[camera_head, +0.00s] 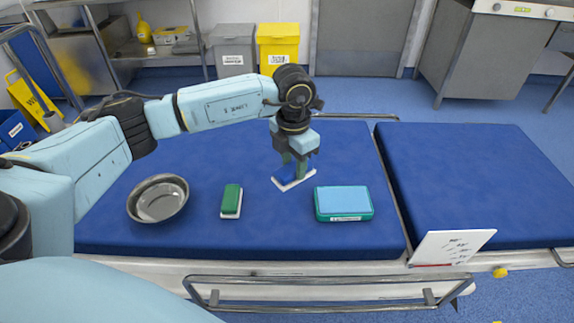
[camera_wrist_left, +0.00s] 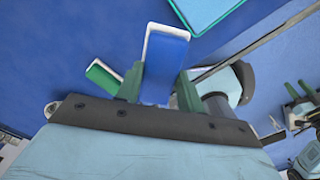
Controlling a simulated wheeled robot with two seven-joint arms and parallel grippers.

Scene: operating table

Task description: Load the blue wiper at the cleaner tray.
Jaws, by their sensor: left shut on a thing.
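The blue wiper (camera_head: 290,177) has a blue top and a white base. My left gripper (camera_head: 294,160) is shut on it from above, over the middle of the blue operating table (camera_head: 330,235). I cannot tell whether the wiper touches the table. In the left wrist view the wiper (camera_wrist_left: 166,62) sits between the two green fingers of the gripper (camera_wrist_left: 160,88). The cleaner tray (camera_head: 343,204) is a green box with a light blue top, just right of the wiper. Its corner also shows in the left wrist view (camera_wrist_left: 203,12).
A green wiper with a white base (camera_head: 231,201) lies left of the held one. A metal bowl (camera_head: 158,198) stands farther left. A white card (camera_head: 451,247) stands at the table's front right. A rail (camera_head: 330,281) runs along the front edge. The right table section is clear.

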